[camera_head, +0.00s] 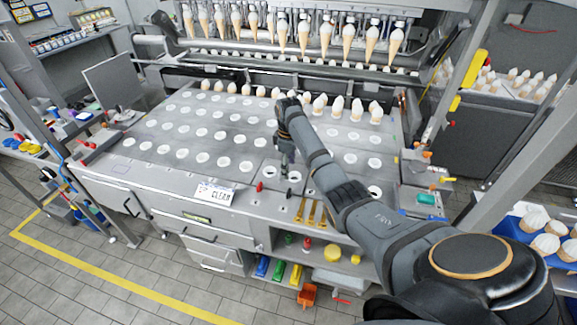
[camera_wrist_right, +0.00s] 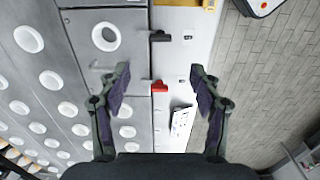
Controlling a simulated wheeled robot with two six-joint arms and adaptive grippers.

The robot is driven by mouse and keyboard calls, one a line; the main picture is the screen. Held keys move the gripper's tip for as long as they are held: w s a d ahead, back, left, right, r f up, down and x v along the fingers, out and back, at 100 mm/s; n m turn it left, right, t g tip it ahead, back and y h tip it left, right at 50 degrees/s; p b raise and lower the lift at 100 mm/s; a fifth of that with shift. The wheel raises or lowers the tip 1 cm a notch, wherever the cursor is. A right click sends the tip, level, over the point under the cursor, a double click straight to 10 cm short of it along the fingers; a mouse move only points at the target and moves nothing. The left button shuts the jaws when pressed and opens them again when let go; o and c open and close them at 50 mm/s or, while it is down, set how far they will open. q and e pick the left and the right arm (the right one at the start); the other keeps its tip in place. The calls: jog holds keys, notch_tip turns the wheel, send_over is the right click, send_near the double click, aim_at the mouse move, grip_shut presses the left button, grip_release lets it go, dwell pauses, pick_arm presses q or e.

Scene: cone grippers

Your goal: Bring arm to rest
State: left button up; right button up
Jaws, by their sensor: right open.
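My right arm (camera_head: 340,192) comes in from the lower right and reaches over the machine's grey worktop (camera_head: 228,178). My right gripper (camera_head: 285,162) hangs above the front part of the worktop, pointing down. In the right wrist view the right gripper (camera_wrist_right: 160,78) has its two fingers spread wide with nothing between them. Below and between the fingers are the worktop's front edge, a red knob (camera_wrist_right: 159,86) and a black knob (camera_wrist_right: 160,36). My left gripper is in neither view.
White-ringed holes cover the worktop, with several cones (camera_head: 337,106) in its back rows. More cones hang from the rack (camera_head: 348,40) above. A "CLEAN" sign (camera_head: 215,194) lies at the front edge. A blue crate of cones (camera_head: 508,226) stands right. Open floor (camera_head: 115,290) lies front left.

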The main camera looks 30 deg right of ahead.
jog(key=shift+f, duration=0.1)
dwell(0.3)
jog(key=s+a+f+m+t+h, duration=0.1)
jog(key=s+a+f, duration=0.35)
jog(key=s, duration=0.25)
jog(key=s+a+f+m+t, duration=0.1)
jog(key=s+a+f+m, duration=0.15)
jog(key=s+f, duration=0.35)
jog(key=s+a+r+m+t, duration=0.1)
jog(key=s+a+r+m, duration=0.15)
jog(key=s, duration=0.55)
jog(key=s+a+r+m+t, duration=0.1)
jog(key=s+a+r, duration=0.25)
jog(key=s, duration=0.45)
jog(key=s+d+f+g+b, duration=0.1)
jog(key=s+f+b, duration=0.15)
jog(key=f, duration=1.45)
jog(key=s+d+f+g+b, duration=0.15)
jog(key=f+b, duration=0.25)
jog(key=f, duration=1.3)
jog(key=s+d+f+b, duration=0.1)
jog(key=s+f+b, duration=0.2)
jog(key=s+f, duration=1.4)
notch_tip(320, 180, down, 2)
jog(key=shift+f+m, duration=0.1)
jog(key=shift+m, duration=0.2)
